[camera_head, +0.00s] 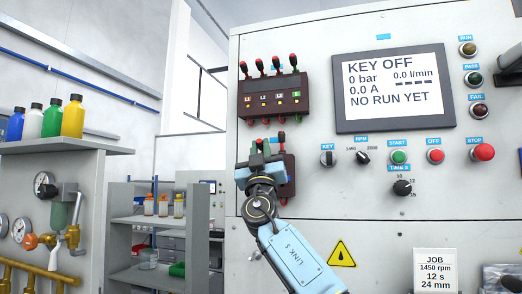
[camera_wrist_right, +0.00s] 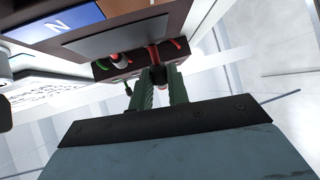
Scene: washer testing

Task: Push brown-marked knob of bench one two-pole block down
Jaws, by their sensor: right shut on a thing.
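The two-pole block (camera_head: 289,176) is a dark red-brown box on the bench panel, below the larger block. My right gripper (camera_head: 259,150) covers its left part. One red-tipped knob (camera_head: 282,136) of this block stands up right of the gripper. The right gripper is shut on the left knob, which is mostly hidden in the head view. In the right wrist view, green fingers (camera_wrist_right: 160,88) close around a small dark piece. A blue label marked N (camera_wrist_right: 62,22) shows at the top left there. The brown mark is hidden. My left gripper is not in view.
The larger block (camera_head: 275,98) with several red-tipped knobs is just above the gripper. A screen (camera_head: 394,89) reading KEY OFF, a KEY switch (camera_head: 328,156) and several buttons are to the right. Left stands a shelf (camera_head: 60,148) with coloured bottles.

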